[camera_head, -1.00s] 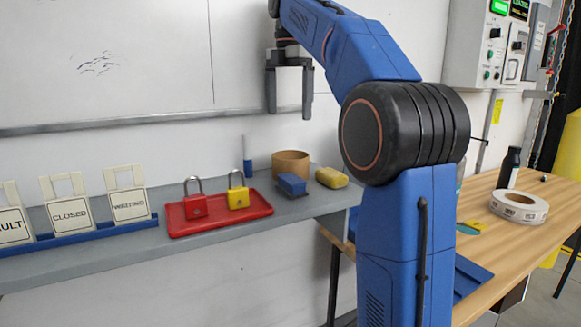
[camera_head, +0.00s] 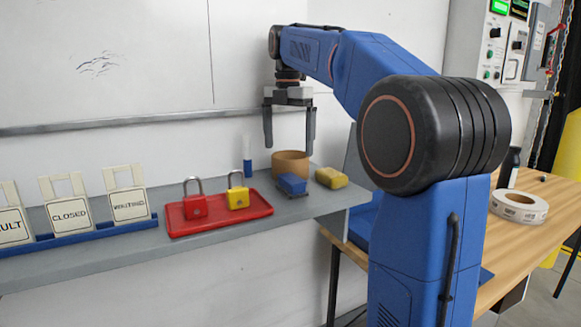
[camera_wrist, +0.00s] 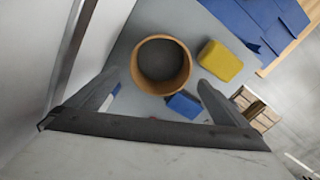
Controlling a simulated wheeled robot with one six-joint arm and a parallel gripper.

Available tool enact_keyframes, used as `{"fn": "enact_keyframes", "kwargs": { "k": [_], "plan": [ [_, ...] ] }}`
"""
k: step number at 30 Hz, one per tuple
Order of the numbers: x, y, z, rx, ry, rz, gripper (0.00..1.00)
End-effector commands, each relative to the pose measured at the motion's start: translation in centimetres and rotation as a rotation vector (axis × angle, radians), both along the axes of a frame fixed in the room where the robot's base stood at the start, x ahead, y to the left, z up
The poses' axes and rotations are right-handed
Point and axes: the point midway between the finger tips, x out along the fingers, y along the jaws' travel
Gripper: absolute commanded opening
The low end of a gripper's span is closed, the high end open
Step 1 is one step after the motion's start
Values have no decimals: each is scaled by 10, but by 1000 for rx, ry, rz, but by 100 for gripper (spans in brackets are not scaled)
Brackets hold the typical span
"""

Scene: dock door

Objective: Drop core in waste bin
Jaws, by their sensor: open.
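The core, a brown cardboard ring (camera_head: 291,165), stands upright on the grey shelf by the wall. In the wrist view its round open top (camera_wrist: 186,75) faces the camera, below and between the fingers. My gripper (camera_head: 289,149) points down over the core. It is open and empty, its fingertips at about the height of the core's rim, one towards each side. The fingers also show in the wrist view (camera_wrist: 160,80); I cannot tell whether they touch the core. I cannot make out a waste bin in either view.
A blue block (camera_head: 292,184) and a yellow sponge-like block (camera_head: 331,178) sit close to the core. A red tray (camera_head: 220,220) with two padlocks lies to the left. A whiteboard ledge (camera_head: 150,119) runs along the wall. A wooden table (camera_head: 530,183) holds a white roll (camera_head: 519,207).

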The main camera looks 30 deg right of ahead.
Motion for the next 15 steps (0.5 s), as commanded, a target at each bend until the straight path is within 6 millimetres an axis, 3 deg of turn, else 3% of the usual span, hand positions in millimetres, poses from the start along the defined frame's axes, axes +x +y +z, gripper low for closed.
{"fn": "enact_keyframes", "kwargs": {
  "k": [11,15],
  "plan": [
    [0,-1,-29,0,1,-1,100],
    [1,-3,-48,0,1,-1,100]
  ]
}}
